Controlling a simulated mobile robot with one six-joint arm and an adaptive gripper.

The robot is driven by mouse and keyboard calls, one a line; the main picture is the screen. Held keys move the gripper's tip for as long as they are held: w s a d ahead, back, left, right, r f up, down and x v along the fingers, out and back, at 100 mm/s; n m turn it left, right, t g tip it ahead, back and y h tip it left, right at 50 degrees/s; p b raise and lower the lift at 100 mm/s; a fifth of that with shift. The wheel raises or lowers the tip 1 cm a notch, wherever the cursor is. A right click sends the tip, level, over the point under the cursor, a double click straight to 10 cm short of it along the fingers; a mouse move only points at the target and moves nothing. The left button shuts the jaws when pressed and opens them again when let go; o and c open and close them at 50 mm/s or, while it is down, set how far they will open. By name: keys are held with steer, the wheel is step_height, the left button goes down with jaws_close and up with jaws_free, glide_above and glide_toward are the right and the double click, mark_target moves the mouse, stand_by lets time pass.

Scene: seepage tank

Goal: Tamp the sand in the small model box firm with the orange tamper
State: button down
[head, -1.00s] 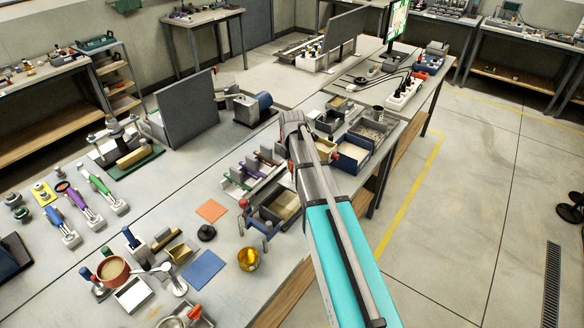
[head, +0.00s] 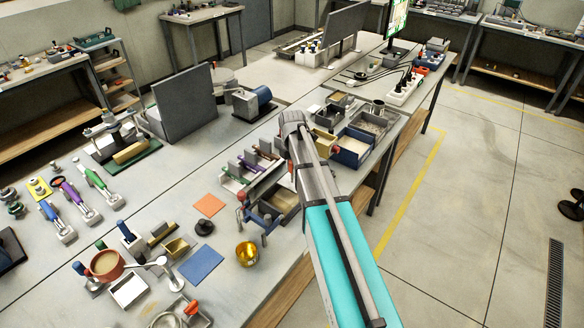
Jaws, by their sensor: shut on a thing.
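My arm crosses the middle of the head view and covers part of the bench. My gripper is hidden, and I cannot see what it holds. I cannot make out the orange tamper. A small dark open box (head: 262,218) with tan sand (head: 283,199) in it stands just left of my arm, at the bench's right edge. It looks like the model box. Upright posts, one with a red top, stand at its near side. My arm partly hides its right side, and I cannot tell how firm the sand is.
A blue-walled bin of pale sand (head: 350,146) and a grey bin (head: 370,124) stand beyond my arm. A gold bowl (head: 247,253), a blue pad (head: 201,264), an orange pad (head: 209,204) and a red pot (head: 105,264) lie left.

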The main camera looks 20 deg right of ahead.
mark_target(292, 182)
steer(key=shift+f, duration=0.1)
stand_by(0.4)
steer(key=shift+f+b, duration=2.35)
steer(key=shift+b, duration=0.1)
steer(key=shift+r, duration=0.1)
steer(key=shift+r, duration=0.1)
stand_by(1.4)
step_height(292, 182, up, 6)
steer(key=p, duration=0.6)
steer(key=shift+f, duration=0.25)
stand_by(0.5)
steer(key=shift+f+b, duration=0.5)
steer(key=shift+b, duration=0.1)
steer(key=shift+f, duration=0.15)
stand_by(0.4)
